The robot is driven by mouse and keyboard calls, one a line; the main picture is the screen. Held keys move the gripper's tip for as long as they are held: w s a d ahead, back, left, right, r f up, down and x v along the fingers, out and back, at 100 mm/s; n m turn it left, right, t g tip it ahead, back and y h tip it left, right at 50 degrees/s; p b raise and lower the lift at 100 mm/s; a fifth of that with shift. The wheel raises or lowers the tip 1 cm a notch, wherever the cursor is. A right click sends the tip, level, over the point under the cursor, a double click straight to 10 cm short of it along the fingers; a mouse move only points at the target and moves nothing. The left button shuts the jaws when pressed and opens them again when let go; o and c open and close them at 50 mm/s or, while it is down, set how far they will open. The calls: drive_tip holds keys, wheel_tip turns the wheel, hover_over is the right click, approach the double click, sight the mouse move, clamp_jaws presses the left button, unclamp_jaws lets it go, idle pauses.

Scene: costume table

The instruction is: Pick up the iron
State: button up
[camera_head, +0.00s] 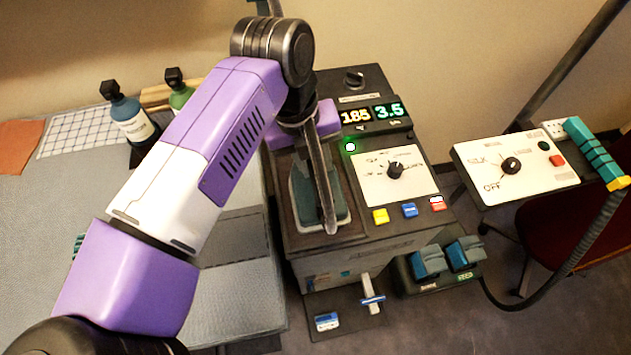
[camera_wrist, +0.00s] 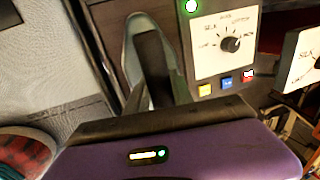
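The iron (camera_head: 304,196) is teal and grey and sits on the left part of the dark steam station (camera_head: 342,250). Its rounded outline also shows in the wrist view (camera_wrist: 131,58). My gripper (camera_head: 328,222) is directly over the iron, and its dark finger hides the iron's middle in the head view. In the wrist view, a dark bar runs across the iron; I cannot tell finger from handle there. The gap between the fingers is not visible, and I cannot tell whether they touch the iron.
A dial panel (camera_head: 385,180) with coloured buttons and lit displays stands right of the iron. A second OFF-dial box (camera_head: 515,166) with a teal handle and hose is farther right. A grey ironing surface (camera_head: 235,300) lies left. Blue (camera_head: 130,120) and green (camera_head: 180,97) bottles stand at back left.

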clamp_jaws()
drive_tip(key=shift+r, duration=0.25)
idle(1.0)
